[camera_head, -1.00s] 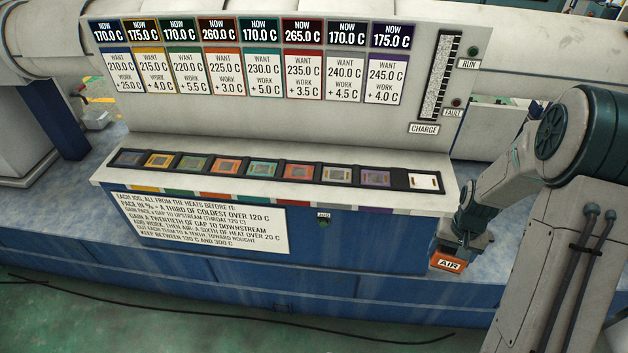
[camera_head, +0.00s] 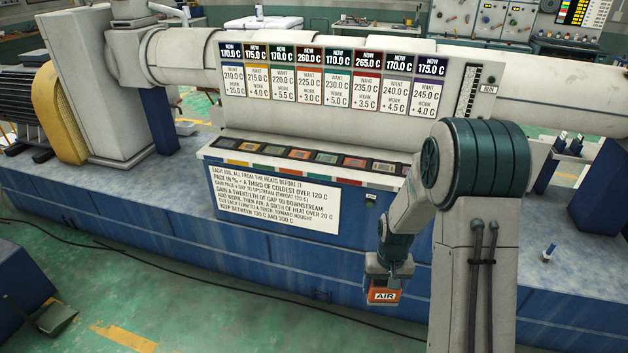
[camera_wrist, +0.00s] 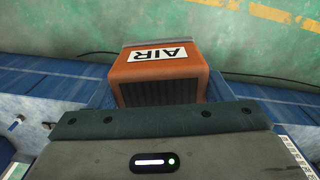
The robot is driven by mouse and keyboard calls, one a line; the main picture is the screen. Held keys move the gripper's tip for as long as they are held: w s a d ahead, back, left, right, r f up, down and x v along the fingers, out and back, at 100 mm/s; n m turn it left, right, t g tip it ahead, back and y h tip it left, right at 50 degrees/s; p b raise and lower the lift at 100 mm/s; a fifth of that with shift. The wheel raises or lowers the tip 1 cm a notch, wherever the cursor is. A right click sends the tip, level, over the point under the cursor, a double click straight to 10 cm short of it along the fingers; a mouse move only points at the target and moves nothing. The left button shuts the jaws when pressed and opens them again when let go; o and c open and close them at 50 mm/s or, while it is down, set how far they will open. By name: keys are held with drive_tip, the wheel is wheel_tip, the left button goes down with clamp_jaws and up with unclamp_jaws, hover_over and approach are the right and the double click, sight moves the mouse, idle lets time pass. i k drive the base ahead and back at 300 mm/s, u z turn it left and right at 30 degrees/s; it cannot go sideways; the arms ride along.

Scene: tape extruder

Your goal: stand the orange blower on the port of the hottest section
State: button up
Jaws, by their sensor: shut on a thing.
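The orange blower (camera_head: 384,294), a box with a white AIR label, hangs in my gripper (camera_head: 388,272) in front of the console's blue face. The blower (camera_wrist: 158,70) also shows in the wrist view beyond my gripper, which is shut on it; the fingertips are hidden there. The console (camera_head: 300,120) has a row of displays. The highest NOW reading is 265.0 C, on the red sixth panel (camera_head: 368,77) from the left. The red-framed sixth port (camera_head: 355,162) lies on the sloping ledge below, bare. My gripper is lower and to its right.
Several other framed ports (camera_head: 275,150) line the ledge, all bare. My arm hides the ledge's right end. A white rule plate (camera_head: 275,198) is on the console front. Green floor (camera_head: 220,315) lies open in front. A dark cable runs along it.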

sight(355, 163)
drive_tip(key=u, duration=0.75)
drive_tip(key=i, duration=0.95)
drive_tip(key=z, duration=0.15)
